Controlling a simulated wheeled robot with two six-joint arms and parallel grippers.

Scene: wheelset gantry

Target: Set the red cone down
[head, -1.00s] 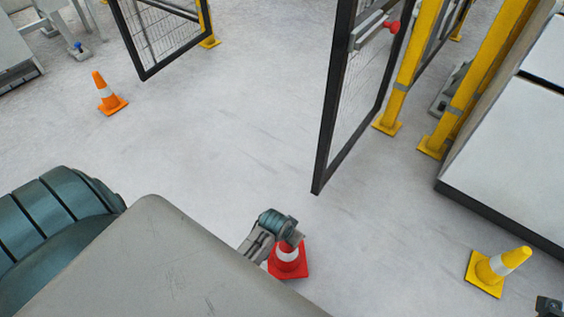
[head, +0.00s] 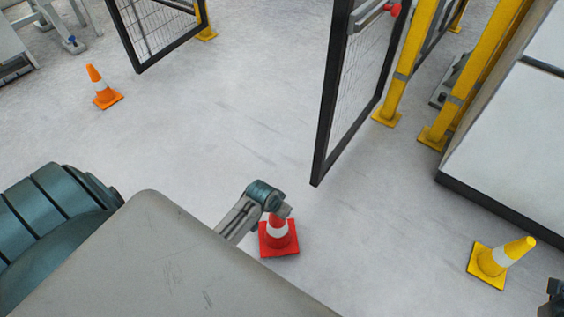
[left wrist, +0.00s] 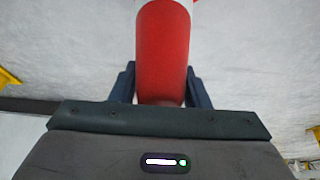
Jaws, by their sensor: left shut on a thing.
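The red cone (head: 280,240) with a white band is upright in the head view, low and right of centre. My left gripper (head: 279,212) is at its top, coming in from the left. In the left wrist view the red cone (left wrist: 163,55) runs between the two dark fingers of my left gripper (left wrist: 161,88), which is shut on it. I cannot tell whether the cone's base touches the floor. A dark part of my right arm shows at the lower right edge of the head view; its jaws are not visible.
A yellow cone (head: 492,265) stands at the lower right and an orange cone (head: 102,92) at the upper left. An open mesh gate (head: 345,95) with a black frame stands beyond the red cone, near yellow posts (head: 405,75). The floor between the gates is clear.

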